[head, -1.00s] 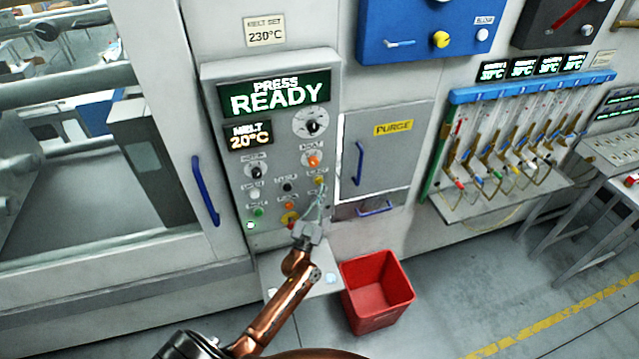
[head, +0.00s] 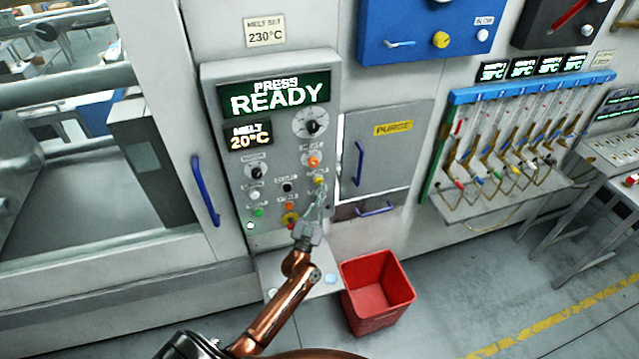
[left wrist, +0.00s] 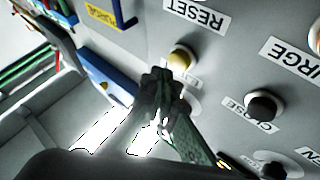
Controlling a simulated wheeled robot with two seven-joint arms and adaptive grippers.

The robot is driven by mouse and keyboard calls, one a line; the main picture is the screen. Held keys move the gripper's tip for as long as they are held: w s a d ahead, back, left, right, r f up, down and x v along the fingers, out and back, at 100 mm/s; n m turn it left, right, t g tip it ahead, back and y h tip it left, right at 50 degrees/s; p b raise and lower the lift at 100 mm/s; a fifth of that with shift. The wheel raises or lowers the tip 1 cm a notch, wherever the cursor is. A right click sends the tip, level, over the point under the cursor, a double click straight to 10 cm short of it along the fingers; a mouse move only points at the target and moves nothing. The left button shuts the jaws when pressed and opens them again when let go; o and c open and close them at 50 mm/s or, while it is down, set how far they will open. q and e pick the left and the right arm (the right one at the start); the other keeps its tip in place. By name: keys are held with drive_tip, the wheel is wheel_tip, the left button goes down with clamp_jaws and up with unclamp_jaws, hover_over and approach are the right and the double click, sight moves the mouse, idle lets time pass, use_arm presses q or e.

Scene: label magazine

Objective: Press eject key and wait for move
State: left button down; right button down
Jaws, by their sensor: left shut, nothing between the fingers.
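The grey control panel (head: 229,180) carries a display (head: 274,94) reading PRESS READY and a smaller one reading MELT 20°C. A yellow key (head: 319,180) sits at its right side; its label is too small to read in the head view. My left gripper (head: 319,192) is shut and empty, its fingertips right at this yellow key. In the left wrist view the shut fingertips (left wrist: 174,78) overlap the lower edge of the yellow key (left wrist: 182,57); I cannot tell whether they touch it. My right gripper is not in view.
A black key (left wrist: 262,107) labelled CLOSE is beside the yellow one. A grey PURGE door (head: 388,160) with a blue handle is to the right. A red bin (head: 376,290) stands on the floor below. A blue door handle (head: 205,190) is left of the panel.

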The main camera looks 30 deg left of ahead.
use_arm(q)
drive_tip(key=shift+w+a, duration=0.3)
drive_tip(key=shift+a, duration=0.05)
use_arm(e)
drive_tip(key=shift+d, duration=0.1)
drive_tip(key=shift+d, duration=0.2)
